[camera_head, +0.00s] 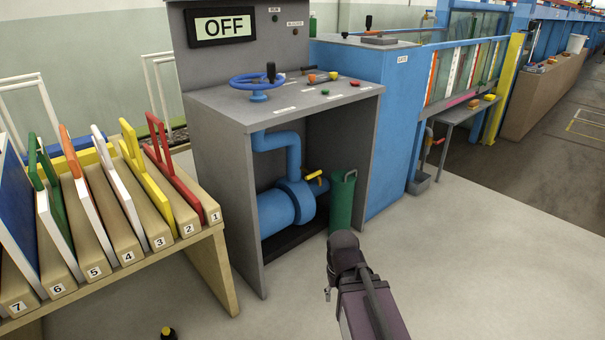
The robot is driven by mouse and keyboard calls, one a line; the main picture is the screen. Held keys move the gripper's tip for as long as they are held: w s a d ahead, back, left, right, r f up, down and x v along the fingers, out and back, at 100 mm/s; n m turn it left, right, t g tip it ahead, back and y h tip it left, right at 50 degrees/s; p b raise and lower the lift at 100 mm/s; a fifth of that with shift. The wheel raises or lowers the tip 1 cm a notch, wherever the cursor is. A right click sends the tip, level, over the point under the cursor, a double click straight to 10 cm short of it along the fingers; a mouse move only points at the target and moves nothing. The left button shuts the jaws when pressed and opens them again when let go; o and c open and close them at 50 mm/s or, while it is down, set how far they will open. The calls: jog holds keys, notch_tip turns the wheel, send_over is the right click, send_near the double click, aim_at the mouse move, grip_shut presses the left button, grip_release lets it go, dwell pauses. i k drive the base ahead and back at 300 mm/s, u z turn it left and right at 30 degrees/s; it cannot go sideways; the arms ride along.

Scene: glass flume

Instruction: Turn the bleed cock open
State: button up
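A small cock with a yellow lever (314,175) sits on the blue pump (291,204), inside the open bay of the grey console (230,190). I take this as the bleed cock; its lever slants up to the right, and I cannot tell its valve position. Another tap with a red-orange handle (437,141) stands farther right, beside the blue cabinet. Part of my arm shows at the bottom centre, in front of the bay and apart from the pump. No gripper fingers can be made out.
A green cylinder (342,202) stands right of the pump, close to the yellow lever. The console has a blue handwheel (257,84) and a display reading OFF (223,27). A wooden rack (206,231) of numbered coloured frames stands left. Floor (470,260) at right is clear.

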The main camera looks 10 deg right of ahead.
aim_at(313, 175)
jog(key=i, duration=1.4)
jog(key=z, duration=0.05)
